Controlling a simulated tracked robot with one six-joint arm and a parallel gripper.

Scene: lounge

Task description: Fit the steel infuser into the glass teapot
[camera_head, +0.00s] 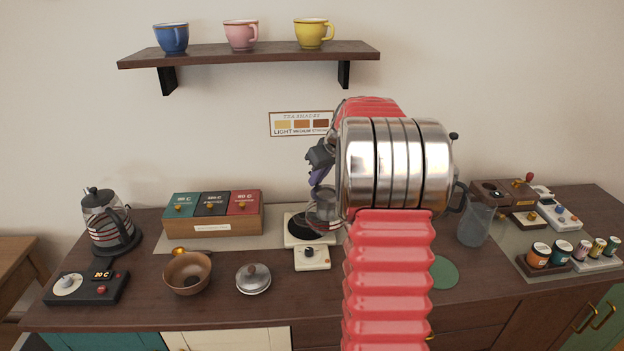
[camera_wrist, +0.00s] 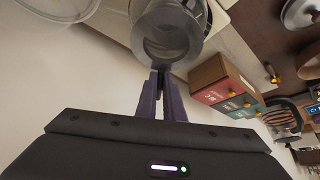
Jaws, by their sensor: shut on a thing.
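My gripper (camera_wrist: 160,80) is shut on the steel infuser (camera_wrist: 167,34), a grey cylinder seen from its open end in the wrist view. In the head view the infuser (camera_head: 325,205) hangs just left of my arm, over or near the black round plate of a white device; its height above it is hard to judge. A clear glass vessel (camera_head: 475,222) stands right of my arm, partly hidden; I cannot tell whether it is the glass teapot. A round glass rim (camera_wrist: 55,8) shows at the wrist view's top left, apart from the infuser.
A glass kettle (camera_head: 108,225) stands on the left, with a wooden bowl (camera_head: 188,272) and a metal lid (camera_head: 253,279) nearer the front. The tea boxes (camera_head: 213,212) stand behind them. Jars (camera_head: 540,254) are at the right. My arm hides the counter's middle.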

